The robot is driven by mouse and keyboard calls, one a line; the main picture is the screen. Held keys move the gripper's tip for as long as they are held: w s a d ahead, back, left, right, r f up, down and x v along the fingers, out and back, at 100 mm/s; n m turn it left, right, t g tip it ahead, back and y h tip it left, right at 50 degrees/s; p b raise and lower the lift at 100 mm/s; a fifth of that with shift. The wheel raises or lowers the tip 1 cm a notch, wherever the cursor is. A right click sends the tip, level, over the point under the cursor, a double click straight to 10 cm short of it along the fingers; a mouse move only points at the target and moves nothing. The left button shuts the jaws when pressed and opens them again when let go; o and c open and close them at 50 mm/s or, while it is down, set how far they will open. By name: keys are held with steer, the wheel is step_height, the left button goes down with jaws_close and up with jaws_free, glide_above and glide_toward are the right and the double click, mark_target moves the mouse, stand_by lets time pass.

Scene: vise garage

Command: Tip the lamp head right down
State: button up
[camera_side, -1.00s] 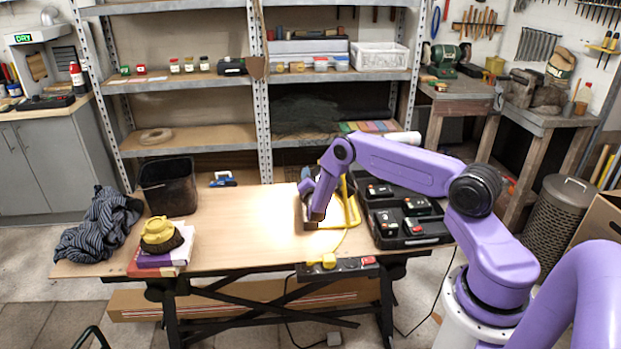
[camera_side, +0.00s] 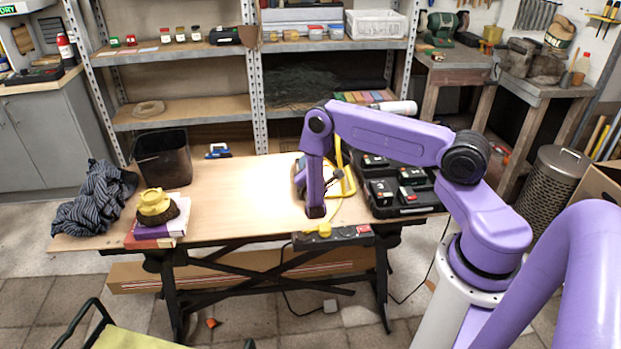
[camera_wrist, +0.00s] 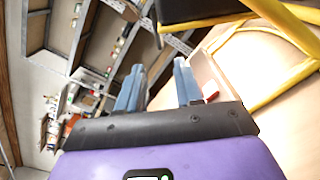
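The work lamp has a yellow tube frame (camera_side: 349,184) standing on the right half of the bench, largely hidden behind my arm in the side view. The frame also crosses the upper right of the wrist view (camera_wrist: 285,88). A dark part (camera_wrist: 200,9), which looks like the lamp head, fills the top edge there. In the side view the head is mostly covered by my arm, so I cannot tell its tilt. My gripper (camera_side: 316,212) points down in front of the lamp. In the wrist view its two blue-grey fingers (camera_wrist: 158,80) stand apart with nothing between them.
A black open toolbox case (camera_side: 398,188) lies right of the lamp. The bench middle (camera_side: 240,200) is clear.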

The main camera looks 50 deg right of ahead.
steer(key=v, duration=0.6)
steer(key=shift+r, duration=0.1)
steer(key=s+a+r+m+g, duration=0.3)
steer(key=r, duration=0.4)
steer(key=s+a+r+m+g, duration=0.2)
steer(key=s+a+r+g, duration=0.15)
steer(key=r, duration=0.35)
steer(key=s+a+r+g+y, duration=0.1)
steer(key=s+a+y, duration=0.3)
steer(key=s, duration=0.5)
steer(key=s+a+r+g+y, duration=0.2)
steer(key=s+a+r+y, duration=0.2)
steer(key=s, duration=0.5)
steer(key=s+a+r+g+y, duration=0.2)
steer(key=s+a+y, duration=0.3)
steer(key=s, duration=0.4)
steer(key=shift+a+r+y, duration=0.4)
steer(key=shift+a+r, duration=0.05)
steer(key=shift+a, duration=0.2)
